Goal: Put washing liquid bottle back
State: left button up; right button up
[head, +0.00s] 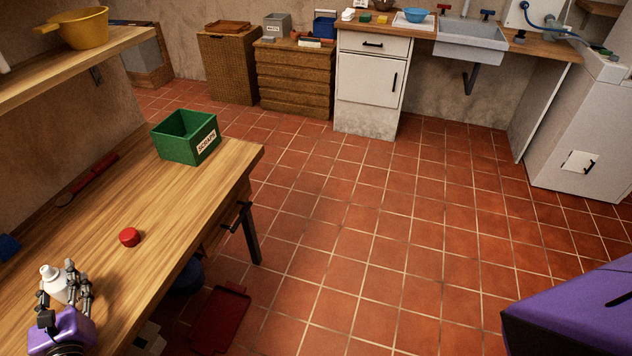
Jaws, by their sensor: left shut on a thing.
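A white bottle (52,282) with a small cap, which looks like the washing liquid bottle, is at the near left end of the wooden workbench (165,230). My left gripper (62,290) is shut on it, with dark fingers on both sides of its body. The bottle looks roughly upright. Its lower part is hidden by the gripper, so I cannot tell whether it touches the bench. My right gripper is not in view.
A red lid (129,237) and a green scraps box (187,137) are on the bench. A shelf with a yellow pot (83,28) overhangs the left. A sink (470,38) and counter stand at the back. A red tray (221,318) lies low beside the bench. The middle floor is clear.

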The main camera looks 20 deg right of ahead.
pick_arm(q)
jog(key=o, duration=0.8)
jog(key=shift+f, duration=0.1)
jog(key=shift+r, duration=0.3)
jog(key=s, duration=0.3)
jog(key=s+d, duration=0.1)
jog(key=s, duration=0.3)
jog(key=s+d, duration=0.1)
jog(key=s, duration=0.2)
jog(key=shift+s+f+b, duration=0.25)
jog(key=shift+s+b, duration=0.05)
jog(key=shift+s, duration=0.05)
jog(key=shift+s+d+r, duration=0.1)
jog(key=shift+s, duration=0.5)
